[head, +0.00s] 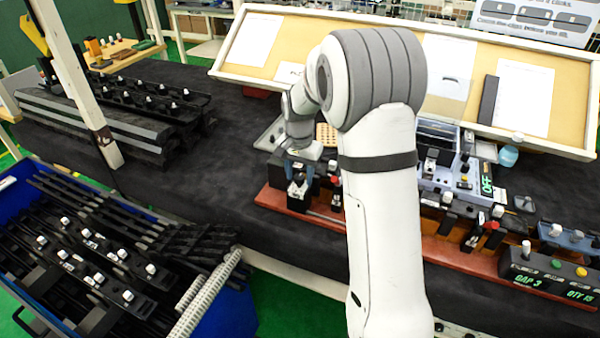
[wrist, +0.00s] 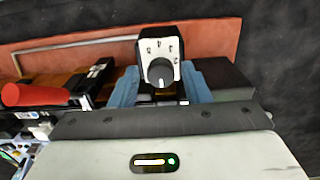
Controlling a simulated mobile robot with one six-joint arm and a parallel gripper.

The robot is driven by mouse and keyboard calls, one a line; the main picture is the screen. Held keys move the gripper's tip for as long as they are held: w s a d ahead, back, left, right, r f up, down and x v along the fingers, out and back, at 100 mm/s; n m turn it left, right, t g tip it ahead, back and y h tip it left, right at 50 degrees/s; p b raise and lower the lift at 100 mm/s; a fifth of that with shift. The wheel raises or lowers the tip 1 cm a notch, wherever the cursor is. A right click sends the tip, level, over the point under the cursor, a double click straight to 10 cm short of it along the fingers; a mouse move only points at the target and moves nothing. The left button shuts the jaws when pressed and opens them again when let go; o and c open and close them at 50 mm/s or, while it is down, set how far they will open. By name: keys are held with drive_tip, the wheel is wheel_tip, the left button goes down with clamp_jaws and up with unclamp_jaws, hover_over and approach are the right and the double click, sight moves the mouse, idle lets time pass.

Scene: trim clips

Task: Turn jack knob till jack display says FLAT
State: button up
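In the wrist view a grey knob (wrist: 160,72) with a white pointer line sits on a small black block with a white numbered dial face (wrist: 159,48). The pointer line faces my gripper. My gripper (wrist: 160,82) has its blue fingers apart, one on each side of the block; I cannot tell whether they touch it. In the head view my gripper (head: 297,180) is low over the left end of the red-brown base (head: 272,198), and the knob cannot be made out there. No display reading FLAT is legible. I cannot tell which display belongs to the jack.
A black box (head: 545,275) at right shows green "GAP 3" and "QTY 15". A grey device (head: 440,160) with a small green display stands behind the base. A red handle (wrist: 35,95) is left of my fingers. A blue bin (head: 25,185) of black parts is at left.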

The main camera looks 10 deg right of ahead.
drive_tip(key=c, duration=0.7)
drive_tip(key=shift+d, duration=0.1)
drive_tip(key=shift+c, duration=0.6)
